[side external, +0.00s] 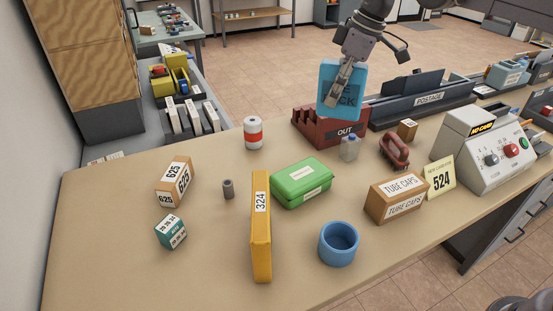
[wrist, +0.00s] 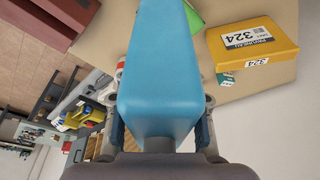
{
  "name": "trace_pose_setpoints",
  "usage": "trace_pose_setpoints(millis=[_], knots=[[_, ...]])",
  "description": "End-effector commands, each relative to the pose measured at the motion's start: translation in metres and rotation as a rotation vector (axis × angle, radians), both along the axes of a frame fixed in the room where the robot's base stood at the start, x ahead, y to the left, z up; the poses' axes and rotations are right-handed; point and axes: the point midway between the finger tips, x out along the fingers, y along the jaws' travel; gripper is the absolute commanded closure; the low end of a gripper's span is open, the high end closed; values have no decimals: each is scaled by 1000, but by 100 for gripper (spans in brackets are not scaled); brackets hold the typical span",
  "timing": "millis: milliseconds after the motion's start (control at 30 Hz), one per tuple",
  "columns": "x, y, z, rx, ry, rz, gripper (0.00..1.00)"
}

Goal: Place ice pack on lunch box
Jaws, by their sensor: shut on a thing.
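The ice pack (side external: 329,88) is a flat light-blue slab with dark lettering. My gripper (side external: 341,88) is shut on it and holds it in the air, upright, above the back of the table. In the wrist view the ice pack (wrist: 167,60) fills the middle, between the two fingers. The lunch box (side external: 301,182) is a green closed box with a white label, lying on the table lower than the ice pack and to its left in the side view. Its top looks clear. In the wrist view only a green corner (wrist: 193,19) shows beside the ice pack.
A tall yellow box marked 324 (side external: 261,225) stands close left of the lunch box. A dark red OUT tray (side external: 318,127) and a small clear bottle (side external: 350,149) are behind it. A blue cup (side external: 338,243) and a TUBE CAPS box (side external: 396,197) are in front and right.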

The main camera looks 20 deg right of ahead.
Motion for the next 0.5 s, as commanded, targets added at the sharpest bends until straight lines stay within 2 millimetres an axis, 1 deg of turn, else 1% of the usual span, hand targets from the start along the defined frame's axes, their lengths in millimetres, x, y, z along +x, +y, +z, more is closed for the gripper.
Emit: trace_pose_setpoints(millis=[33,200,500], knots=[[-1,-14,0,1,0,-19,100],[-5,-49,-2,1,-1,-62,100],[-5,-46,-38,1,-1,-57,100]])
